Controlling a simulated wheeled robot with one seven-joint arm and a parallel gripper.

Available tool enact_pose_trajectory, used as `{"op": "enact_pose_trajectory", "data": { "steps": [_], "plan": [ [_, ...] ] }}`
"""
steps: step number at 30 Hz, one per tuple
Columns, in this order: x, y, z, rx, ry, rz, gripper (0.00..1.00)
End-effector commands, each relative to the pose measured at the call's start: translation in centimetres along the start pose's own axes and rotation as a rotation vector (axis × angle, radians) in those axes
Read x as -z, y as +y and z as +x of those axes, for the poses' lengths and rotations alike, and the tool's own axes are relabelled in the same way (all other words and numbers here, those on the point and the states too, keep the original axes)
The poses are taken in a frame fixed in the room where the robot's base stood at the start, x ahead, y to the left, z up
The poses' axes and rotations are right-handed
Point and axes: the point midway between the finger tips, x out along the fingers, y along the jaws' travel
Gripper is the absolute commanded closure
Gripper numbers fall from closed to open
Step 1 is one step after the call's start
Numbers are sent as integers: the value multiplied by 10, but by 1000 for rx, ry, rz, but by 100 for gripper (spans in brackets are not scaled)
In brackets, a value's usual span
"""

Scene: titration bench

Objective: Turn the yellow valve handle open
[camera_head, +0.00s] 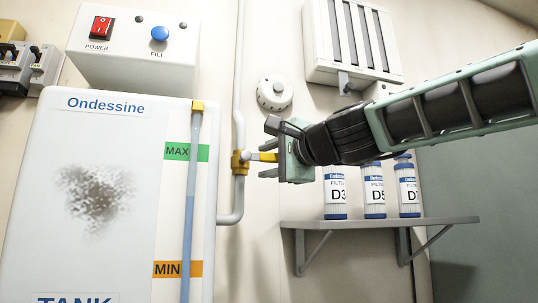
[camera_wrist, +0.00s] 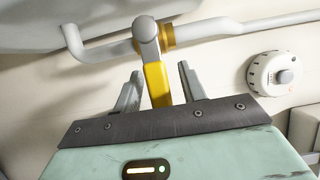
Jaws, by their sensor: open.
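The yellow valve handle (camera_head: 264,157) sticks out to the right from the brass valve on the grey pipe, roughly level. In the wrist view the yellow handle (camera_wrist: 157,85) runs from the round grey hub (camera_wrist: 145,30) down toward my gripper. My gripper (camera_head: 270,150) is at the handle, with its two grey fingers above and below it. In the wrist view my gripper (camera_wrist: 160,88) is open, one finger on each side of the handle's end. Gaps show between fingers and handle. The palm edge hides the handle's tip.
A white Ondessine tank (camera_head: 90,230) with a level tube (camera_head: 190,200) stands left of the pipe (camera_head: 239,90). A control box (camera_head: 130,60) is above it. A round dial (camera_head: 275,93) is on the wall. Filter cartridges stand on a shelf (camera_head: 380,222) below my arm.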

Motion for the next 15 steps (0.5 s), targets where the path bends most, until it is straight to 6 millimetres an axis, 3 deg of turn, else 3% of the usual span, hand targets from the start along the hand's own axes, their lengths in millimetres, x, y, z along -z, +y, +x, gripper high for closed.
{"op": "enact_pose_trajectory", "data": {
  "steps": [7, 12, 15],
  "plan": [
    [0, 0, 1, 0, 0, 0, 59],
    [0, 0, 1, 0, 0, 0, 100],
    [0, 0, 1, 0, -1, 0, 100]
  ]
}}
